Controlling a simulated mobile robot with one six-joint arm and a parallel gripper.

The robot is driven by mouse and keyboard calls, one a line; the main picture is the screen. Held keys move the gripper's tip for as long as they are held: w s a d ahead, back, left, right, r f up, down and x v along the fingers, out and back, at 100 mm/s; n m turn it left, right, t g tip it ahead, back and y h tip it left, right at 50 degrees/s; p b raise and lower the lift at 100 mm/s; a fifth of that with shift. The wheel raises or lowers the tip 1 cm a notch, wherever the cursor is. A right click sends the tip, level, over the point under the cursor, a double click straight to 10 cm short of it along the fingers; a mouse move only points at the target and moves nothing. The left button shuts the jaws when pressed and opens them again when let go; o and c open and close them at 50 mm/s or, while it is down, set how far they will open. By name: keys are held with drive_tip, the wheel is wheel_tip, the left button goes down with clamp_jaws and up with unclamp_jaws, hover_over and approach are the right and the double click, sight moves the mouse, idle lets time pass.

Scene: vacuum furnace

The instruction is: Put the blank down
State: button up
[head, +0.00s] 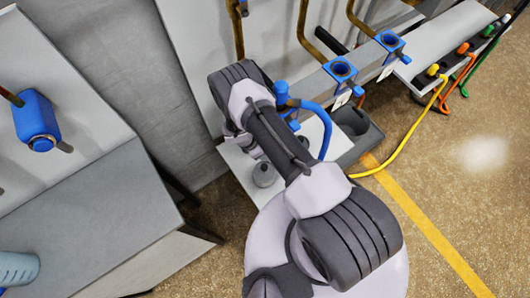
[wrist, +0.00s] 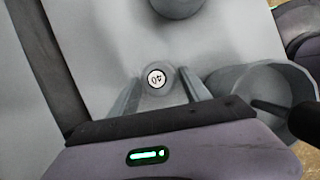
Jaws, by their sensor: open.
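A small grey round piece with a white "40" label, which looks like the blank (wrist: 157,78), sits between the two fingers of my gripper (wrist: 160,82) in the wrist view. The fingers are open on either side of it. It appears to stand on a pale grey surface (wrist: 105,60). In the head view my arm hides most of my gripper. A grey cylindrical piece (head: 264,175) stands on the pale plate there; I cannot tell whether it is the same piece.
A second grey cylinder (wrist: 178,5) is at the top of the wrist view. A grey round cup (wrist: 262,88) with a dark rod is at the right.

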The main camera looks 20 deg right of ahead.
drive_tip(key=shift+r, duration=0.1)
clamp_jaws()
drive_tip(key=shift+r, duration=0.1)
